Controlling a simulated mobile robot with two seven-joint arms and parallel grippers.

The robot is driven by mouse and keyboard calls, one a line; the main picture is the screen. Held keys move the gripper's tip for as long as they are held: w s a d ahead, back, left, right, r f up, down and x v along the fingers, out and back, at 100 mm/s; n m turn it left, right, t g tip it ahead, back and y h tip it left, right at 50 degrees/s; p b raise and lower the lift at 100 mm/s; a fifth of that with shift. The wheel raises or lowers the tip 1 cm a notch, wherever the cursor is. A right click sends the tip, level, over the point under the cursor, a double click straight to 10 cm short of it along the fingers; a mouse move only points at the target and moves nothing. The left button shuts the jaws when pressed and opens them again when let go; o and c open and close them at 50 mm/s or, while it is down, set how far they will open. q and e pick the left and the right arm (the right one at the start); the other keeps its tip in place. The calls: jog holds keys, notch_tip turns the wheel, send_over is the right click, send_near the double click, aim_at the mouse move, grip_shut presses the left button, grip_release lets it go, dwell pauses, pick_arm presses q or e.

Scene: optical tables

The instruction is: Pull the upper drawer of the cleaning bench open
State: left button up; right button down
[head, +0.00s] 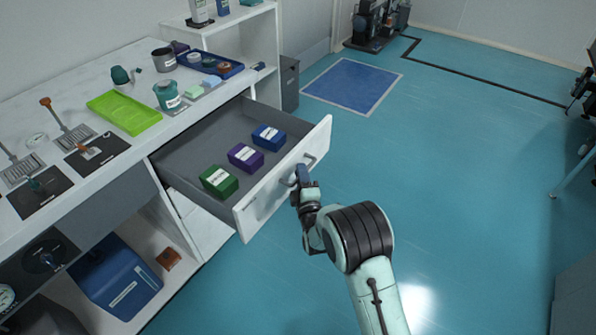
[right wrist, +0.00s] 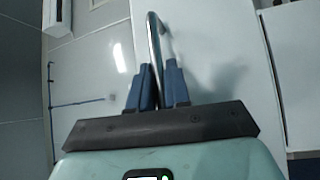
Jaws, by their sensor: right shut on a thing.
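The upper drawer (head: 278,185) of the cleaning bench (head: 140,62) stands well open, pulled out toward the floor side. Inside it lie a green box (head: 219,181), a purple box (head: 245,157) and a blue box (head: 268,137). My right gripper (head: 300,177) is at the drawer's front, shut on its bar handle (head: 309,161). In the right wrist view the handle (right wrist: 154,45) runs down between the two blue fingers (right wrist: 157,88). My left gripper is not in view.
The bench top holds a lime green tray (head: 125,112), a blue tray (head: 210,66), cups and tools. A blue container (head: 116,277) stands on the shelf below. The teal floor (head: 450,180) right of the drawer is clear, with a blue mat (head: 352,86) farther back.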

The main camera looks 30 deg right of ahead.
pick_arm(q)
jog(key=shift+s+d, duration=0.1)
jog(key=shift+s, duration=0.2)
pick_arm(e)
jog(key=shift+s+d, duration=0.1)
jog(key=shift+s, duration=0.25)
jog(key=c, duration=1.2)
grip_release()
